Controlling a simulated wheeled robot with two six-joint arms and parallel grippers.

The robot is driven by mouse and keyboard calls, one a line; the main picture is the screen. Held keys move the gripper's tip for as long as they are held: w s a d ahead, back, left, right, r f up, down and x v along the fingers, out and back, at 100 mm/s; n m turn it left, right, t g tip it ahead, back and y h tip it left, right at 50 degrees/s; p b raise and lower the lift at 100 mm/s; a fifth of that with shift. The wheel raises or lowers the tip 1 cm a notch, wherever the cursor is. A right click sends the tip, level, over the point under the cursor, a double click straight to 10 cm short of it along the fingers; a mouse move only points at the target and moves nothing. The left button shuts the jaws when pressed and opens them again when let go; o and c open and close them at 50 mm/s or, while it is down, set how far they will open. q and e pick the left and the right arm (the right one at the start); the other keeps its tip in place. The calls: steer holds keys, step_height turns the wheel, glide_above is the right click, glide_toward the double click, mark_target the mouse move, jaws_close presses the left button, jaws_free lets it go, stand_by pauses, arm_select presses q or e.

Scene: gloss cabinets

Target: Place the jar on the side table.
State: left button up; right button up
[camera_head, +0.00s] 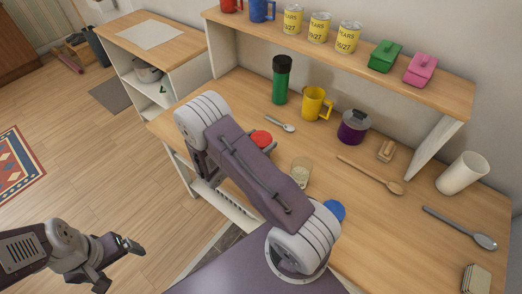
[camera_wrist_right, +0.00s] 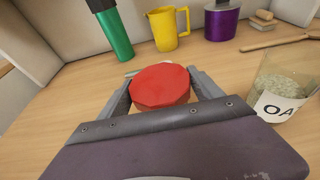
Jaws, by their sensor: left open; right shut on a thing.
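A jar with a red lid (camera_wrist_right: 160,86) is between the fingers of my right gripper (camera_wrist_right: 158,82), which is shut on it; only the lid shows clearly. In the head view the red lid (camera_head: 261,138) shows beside my right forearm, over the counter's left part. The fingers and lid hide the jar's body, so I cannot tell whether it touches the counter. The side table (camera_head: 190,46), a wooden top with a white sheet (camera_head: 149,34) on it, stands at the upper left. My left gripper (camera_head: 119,264) is open and empty over the floor at the lower left.
On the counter (camera_head: 240,92) are a green bottle (camera_head: 281,82), a yellow mug (camera_head: 315,103), a purple pot (camera_head: 353,127), a spoon (camera_head: 281,124) and a labelled glass jar (camera_wrist_right: 283,92) right of my gripper. A raised shelf (camera_head: 300,50) holds mugs, cans and small boxes.

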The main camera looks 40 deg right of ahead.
step_height(320, 180, up, 10)
steer(key=shift+p, duration=0.6)
steer(key=shift+r, duration=0.2)
step_height(320, 180, up, 8)
steer(key=f+p, duration=0.1)
steer(key=p, duration=0.4)
steer(key=s+a+f+n+t+y+b, duration=0.1)
steer(key=s+a+f+n+t+b, duration=0.1)
steer(key=a+f, duration=0.6)
steer(key=s+a+f+n+t+y+b, duration=0.1)
steer(key=s+a+f+n+t+b, duration=0.1)
steer(key=a+f, duration=0.6)
steer(key=shift+s+a+f+t, duration=0.15)
steer(key=shift+s+t, duration=0.2)
steer(key=shift+t, duration=0.15)
